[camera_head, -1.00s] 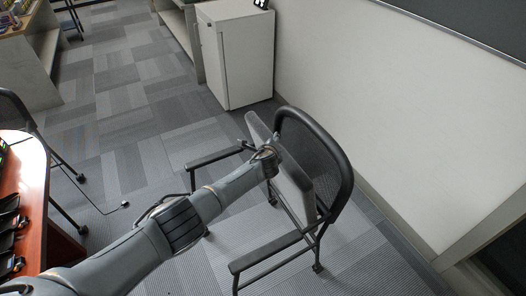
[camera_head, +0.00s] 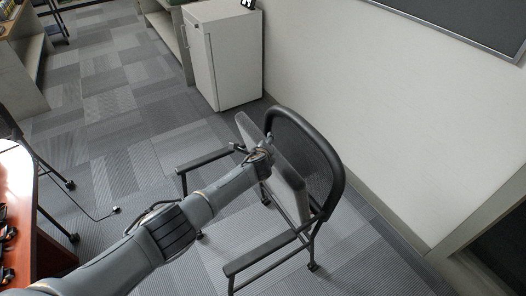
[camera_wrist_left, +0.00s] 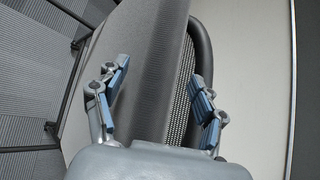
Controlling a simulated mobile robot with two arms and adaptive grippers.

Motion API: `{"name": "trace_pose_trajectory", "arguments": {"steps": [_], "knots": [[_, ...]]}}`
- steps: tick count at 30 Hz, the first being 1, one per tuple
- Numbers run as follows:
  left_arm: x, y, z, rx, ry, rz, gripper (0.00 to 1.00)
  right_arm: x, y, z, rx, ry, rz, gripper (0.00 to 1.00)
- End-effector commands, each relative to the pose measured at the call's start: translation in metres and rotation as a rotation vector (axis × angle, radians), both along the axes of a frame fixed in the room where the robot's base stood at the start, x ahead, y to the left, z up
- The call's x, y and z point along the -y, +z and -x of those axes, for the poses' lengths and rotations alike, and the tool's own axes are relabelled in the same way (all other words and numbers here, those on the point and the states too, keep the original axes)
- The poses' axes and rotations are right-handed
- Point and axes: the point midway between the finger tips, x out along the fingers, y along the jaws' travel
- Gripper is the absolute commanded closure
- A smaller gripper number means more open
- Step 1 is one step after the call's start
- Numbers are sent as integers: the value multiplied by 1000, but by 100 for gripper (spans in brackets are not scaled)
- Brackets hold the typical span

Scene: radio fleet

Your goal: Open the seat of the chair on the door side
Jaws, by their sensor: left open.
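The chair with the dark mesh backrest (camera_head: 313,153) stands beside the right wall. Its grey seat (camera_head: 283,168) is tipped up, steep and close to the backrest. The seat panel (camera_wrist_left: 150,50) and part of the mesh (camera_wrist_left: 183,85) show between the fingers. Contact with the seat cannot be told. My right gripper is not in view.
The chair has black armrests (camera_head: 257,252) and legs on the carpet. A white cabinet (camera_head: 224,60) stands behind it by the wall. A reddish desk (camera_head: 22,215) and another chair (camera_head: 45,180) are at the left. Carpet between desk and chair is mostly clear.

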Motion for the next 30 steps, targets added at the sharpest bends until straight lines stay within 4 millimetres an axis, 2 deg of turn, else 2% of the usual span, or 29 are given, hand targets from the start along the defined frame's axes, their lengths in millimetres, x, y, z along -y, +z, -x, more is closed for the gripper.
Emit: {"name": "trace_pose_trajectory", "arguments": {"steps": [8, 24, 30], "knots": [[0, 11, 20, 0, -1, 3, 30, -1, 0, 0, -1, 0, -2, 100], [2, 47, 83, -3, -6, 3, 30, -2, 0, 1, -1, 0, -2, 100], [3, 56, 97, -3, -6, 2, 30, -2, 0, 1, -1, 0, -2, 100]]}}
